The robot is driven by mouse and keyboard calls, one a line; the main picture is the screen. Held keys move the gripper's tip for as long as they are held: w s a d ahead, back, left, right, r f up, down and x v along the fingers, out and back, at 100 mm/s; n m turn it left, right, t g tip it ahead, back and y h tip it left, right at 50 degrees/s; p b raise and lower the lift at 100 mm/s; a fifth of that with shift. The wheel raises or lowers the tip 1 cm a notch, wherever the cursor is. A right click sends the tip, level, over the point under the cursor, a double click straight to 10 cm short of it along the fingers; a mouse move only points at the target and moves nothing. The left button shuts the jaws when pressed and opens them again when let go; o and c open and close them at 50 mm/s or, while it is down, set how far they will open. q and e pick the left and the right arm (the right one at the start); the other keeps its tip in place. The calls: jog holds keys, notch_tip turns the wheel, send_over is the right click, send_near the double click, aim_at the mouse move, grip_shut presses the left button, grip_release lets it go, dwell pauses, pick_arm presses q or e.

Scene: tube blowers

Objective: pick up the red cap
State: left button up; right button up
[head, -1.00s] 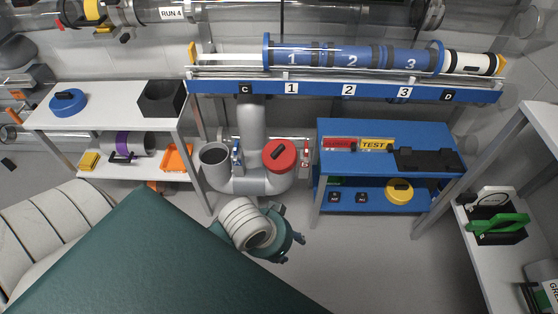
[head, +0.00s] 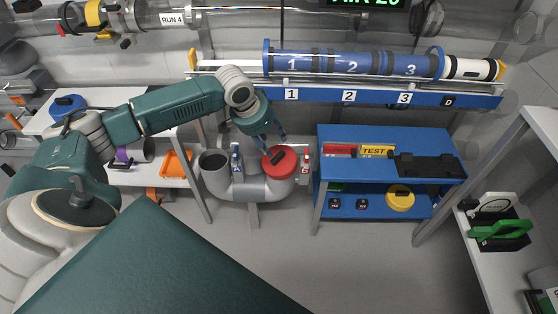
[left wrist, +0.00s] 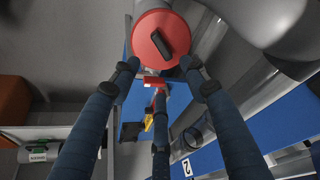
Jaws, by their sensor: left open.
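The red cap (head: 283,170) is a round disc with a black bar handle (head: 277,158). It sits on the right upright end of the grey U-shaped pipe (head: 250,188). In the left wrist view the red cap (left wrist: 148,28) is at the top, just beyond my fingertips. My left gripper (head: 273,143) is above the cap, its blue fingers pointing down. It also shows in the left wrist view (left wrist: 158,72), fingers spread, with nothing between them. I cannot tell whether a fingertip touches the cap. My right gripper is in neither view.
The pipe's left end (head: 214,160) is open. The blue rail (head: 375,96) with clear tubes runs behind and above. A blue table (head: 440,138) with red and yellow blocks stands to the right, a white table with an orange tray (head: 177,163) to the left. The floor in front is clear.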

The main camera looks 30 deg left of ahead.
aim_at(280, 155)
pick_arm(q)
jog(key=b+x, duration=0.1)
jog(key=x, duration=0.3)
jog(key=shift+w+a+f, duration=0.1)
jog(key=shift+w, duration=0.05)
jog(key=x, duration=0.2)
jog(key=b+x, duration=0.1)
jog(key=x, duration=0.2)
jog(key=shift+a+f, duration=0.1)
jog(key=shift+f, duration=0.2)
jog(key=shift+w+f, duration=0.2)
jog(key=shift+f, duration=0.05)
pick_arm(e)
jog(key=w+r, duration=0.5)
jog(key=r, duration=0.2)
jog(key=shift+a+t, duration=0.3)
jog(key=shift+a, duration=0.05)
pick_arm(q)
grip_shut()
